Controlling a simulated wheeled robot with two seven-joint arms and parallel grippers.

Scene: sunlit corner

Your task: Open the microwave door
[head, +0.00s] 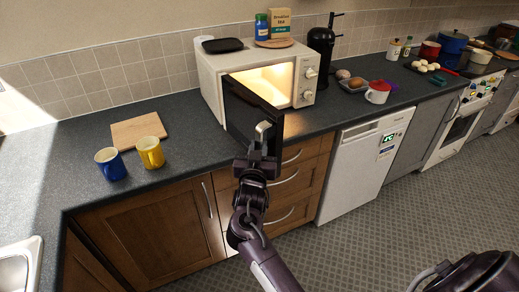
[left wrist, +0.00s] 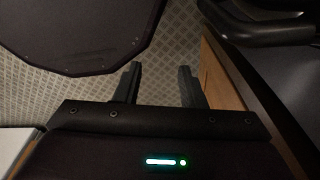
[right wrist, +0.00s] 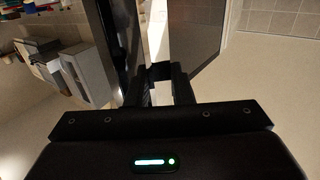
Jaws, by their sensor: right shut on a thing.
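The white microwave (head: 215,75) stands on the dark counter with its dials at the right. Its dark door (head: 240,115) stands open, swung out toward me, and the lit inside (head: 272,82) shows. My right gripper (head: 262,148) is shut on the door's metal handle (head: 263,130), at the door's free edge. In the right wrist view its fingers (right wrist: 163,75) are close together by the door panel (right wrist: 203,35); the grip itself is partly hidden. My left gripper (left wrist: 160,85) shows only in its wrist view, fingers apart and empty, above the floor.
A blue mug (head: 111,164), a yellow mug (head: 151,152) and a wooden board (head: 138,130) sit left of the door. A black plate (head: 222,45), a blue jar (head: 262,27) and a box (head: 280,22) are on the microwave. A black coffee machine (head: 321,45) stands right of it.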

